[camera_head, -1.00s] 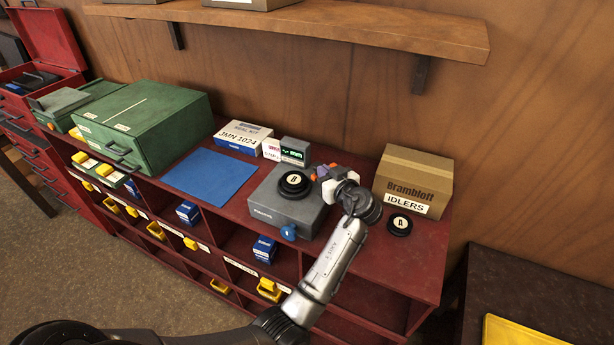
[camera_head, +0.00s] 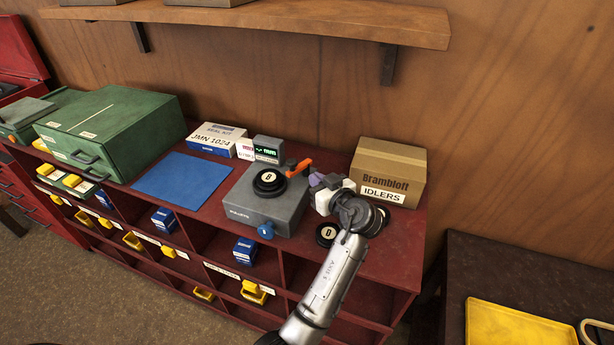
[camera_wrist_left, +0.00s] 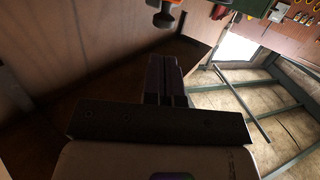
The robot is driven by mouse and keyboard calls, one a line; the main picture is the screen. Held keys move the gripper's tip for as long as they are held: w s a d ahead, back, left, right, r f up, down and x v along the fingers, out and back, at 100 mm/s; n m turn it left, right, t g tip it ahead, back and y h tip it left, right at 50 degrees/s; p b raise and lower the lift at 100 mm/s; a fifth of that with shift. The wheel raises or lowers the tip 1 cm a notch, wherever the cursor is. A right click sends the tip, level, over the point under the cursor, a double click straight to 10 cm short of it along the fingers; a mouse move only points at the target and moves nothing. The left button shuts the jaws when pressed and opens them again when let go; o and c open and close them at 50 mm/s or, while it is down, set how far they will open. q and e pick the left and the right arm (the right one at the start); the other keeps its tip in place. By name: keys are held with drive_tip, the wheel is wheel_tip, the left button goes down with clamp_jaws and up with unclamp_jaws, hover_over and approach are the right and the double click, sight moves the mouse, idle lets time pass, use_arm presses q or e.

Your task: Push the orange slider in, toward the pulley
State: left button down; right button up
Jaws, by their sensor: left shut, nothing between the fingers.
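The orange slider (camera_head: 298,168) sits at the back right of a grey block (camera_head: 250,212), beside the black pulley (camera_head: 269,183) marked B on the block's top. My left gripper (camera_head: 316,180) is just right of the slider, its fingers pointing left. In the left wrist view its dark fingers (camera_wrist_left: 165,65) are together and empty. An orange part (camera_wrist_left: 163,19) shows past their tips with a gap in the picture. I cannot tell whether they touch. My right gripper is not in view.
A blue knob (camera_head: 266,231) is on the block's front. The Brambloft idlers box (camera_head: 393,165) stands behind my left wrist, and a second black pulley (camera_head: 326,234) lies near my forearm. A small green-lit display (camera_head: 268,149) stands behind the block. The blue mat (camera_head: 182,178) is clear.

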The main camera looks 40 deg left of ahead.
use_arm(q)
drive_tip(key=b+v, duration=0.1)
drive_tip(key=v, duration=0.5)
drive_tip(key=shift+d, duration=0.1)
idle(0.6)
